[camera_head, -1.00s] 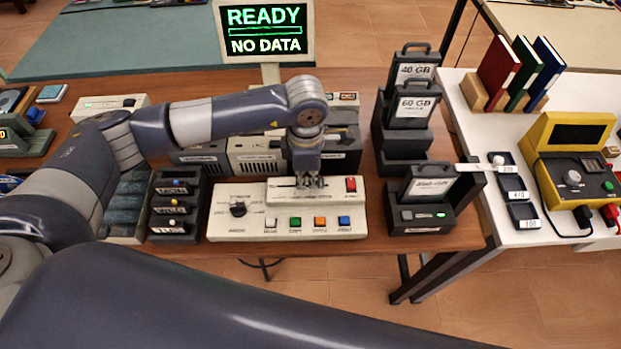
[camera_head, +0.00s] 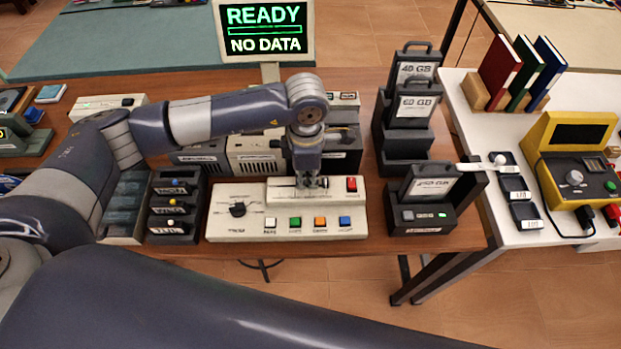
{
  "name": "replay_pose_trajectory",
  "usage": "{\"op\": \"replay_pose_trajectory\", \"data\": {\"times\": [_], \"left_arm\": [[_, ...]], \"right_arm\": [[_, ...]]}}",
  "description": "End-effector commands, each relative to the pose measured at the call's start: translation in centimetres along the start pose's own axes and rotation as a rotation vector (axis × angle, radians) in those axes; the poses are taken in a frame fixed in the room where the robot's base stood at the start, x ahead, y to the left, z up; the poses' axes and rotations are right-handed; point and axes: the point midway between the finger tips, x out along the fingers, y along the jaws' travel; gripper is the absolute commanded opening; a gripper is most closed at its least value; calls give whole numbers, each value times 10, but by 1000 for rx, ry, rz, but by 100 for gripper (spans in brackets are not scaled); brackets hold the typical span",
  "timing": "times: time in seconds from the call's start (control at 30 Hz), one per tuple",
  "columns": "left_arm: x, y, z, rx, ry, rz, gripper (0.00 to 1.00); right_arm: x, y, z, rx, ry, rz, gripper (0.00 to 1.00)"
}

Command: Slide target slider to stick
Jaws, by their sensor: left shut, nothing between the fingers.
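A cream control console (camera_head: 220,225) stands on the brown table. Its raised back panel (camera_head: 283,196) has a slider slot (camera_head: 281,187). My left gripper (camera_head: 311,184) points straight down over this slot, with its fingertips shut at the panel. The slider knob cannot be made out; the fingers may hide it, and I cannot tell whether they touch it. The panel's lettering is too small to read. A screen (camera_head: 265,32) behind reads "READY" and "NO DATA". My right gripper is out of view.
The console also has a black rotary knob (camera_head: 237,209), a red button (camera_head: 351,184) and a row of coloured buttons. A dark rack (camera_head: 178,205) stands at its left, and a dark drive dock (camera_head: 421,218) at its right.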

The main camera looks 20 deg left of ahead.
Motion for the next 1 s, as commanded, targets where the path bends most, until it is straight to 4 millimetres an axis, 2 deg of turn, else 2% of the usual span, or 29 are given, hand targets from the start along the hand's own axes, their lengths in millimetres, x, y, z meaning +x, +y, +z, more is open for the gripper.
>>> {"op": "replay_pose_trajectory", "data": {"times": [0.7, 1.0], "left_arm": [[-67, 0, 0, 0, 0, 1, 0], [-70, 0, 0, 0, 0, 0, 0]], "right_arm": [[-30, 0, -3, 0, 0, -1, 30], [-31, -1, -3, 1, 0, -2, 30]]}}
